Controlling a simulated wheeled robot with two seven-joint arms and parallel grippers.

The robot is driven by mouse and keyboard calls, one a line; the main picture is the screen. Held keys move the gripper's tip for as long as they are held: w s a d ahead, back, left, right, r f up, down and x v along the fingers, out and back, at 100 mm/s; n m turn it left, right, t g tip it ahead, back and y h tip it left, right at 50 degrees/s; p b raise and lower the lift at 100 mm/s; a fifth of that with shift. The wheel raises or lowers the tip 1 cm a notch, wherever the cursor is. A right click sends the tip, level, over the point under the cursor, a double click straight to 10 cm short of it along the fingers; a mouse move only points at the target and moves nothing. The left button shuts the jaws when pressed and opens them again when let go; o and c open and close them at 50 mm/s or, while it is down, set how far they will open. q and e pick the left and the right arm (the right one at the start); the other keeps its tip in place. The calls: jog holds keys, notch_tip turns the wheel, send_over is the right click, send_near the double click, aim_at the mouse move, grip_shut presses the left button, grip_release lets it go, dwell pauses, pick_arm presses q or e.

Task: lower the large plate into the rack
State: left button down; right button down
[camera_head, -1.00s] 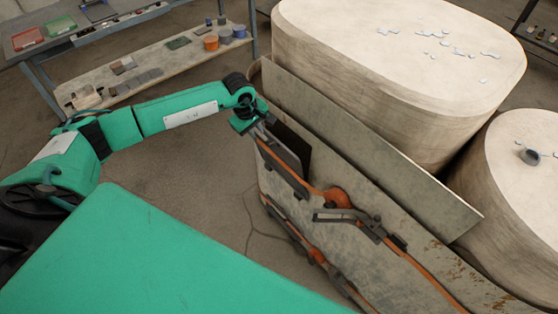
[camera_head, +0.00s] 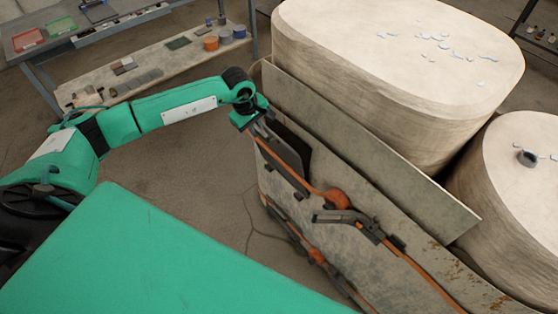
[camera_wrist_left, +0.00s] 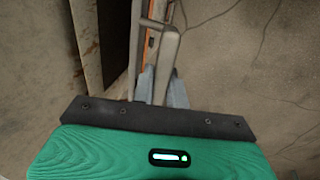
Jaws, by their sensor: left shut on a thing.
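A long grey plate (camera_head: 365,150) stands on edge, tilted, beside a large pale block. Below it runs a mottled grey wall (camera_head: 350,220) with orange rails (camera_head: 330,197) and dark clamps along it. I cannot tell which part is the rack. My left gripper (camera_head: 262,124) is at the far end of this wall. It is shut on a thin grey bar, which rises between the fingers in the left wrist view (camera_wrist_left: 167,62). A dark flat panel (camera_head: 288,146) sits just beside the bar. The bar's far end is unclear. My right gripper is out of view.
The large pale block (camera_head: 400,60) and a smaller one (camera_head: 520,180) stand at the right. A grey workbench (camera_head: 130,20) with a lower shelf (camera_head: 150,65) and bins is at the back left. Bare cracked floor (camera_head: 200,185) lies left of the wall.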

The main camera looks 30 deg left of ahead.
pick_arm(q)
jog(key=w+d+p+v, duration=0.1)
jog(key=p+v, duration=0.3)
jog(key=v, duration=0.7)
jog(key=w+d+r+p+v, duration=0.1)
jog(key=w+p+v, duration=0.2)
jog(key=v, duration=0.8)
jog(key=shift+w+r+p, duration=0.2)
jog(key=shift+w+p, duration=0.25)
jog(key=shift+p, duration=0.1)
jog(key=shift+s+a+f, duration=0.1)
dwell(0.5)
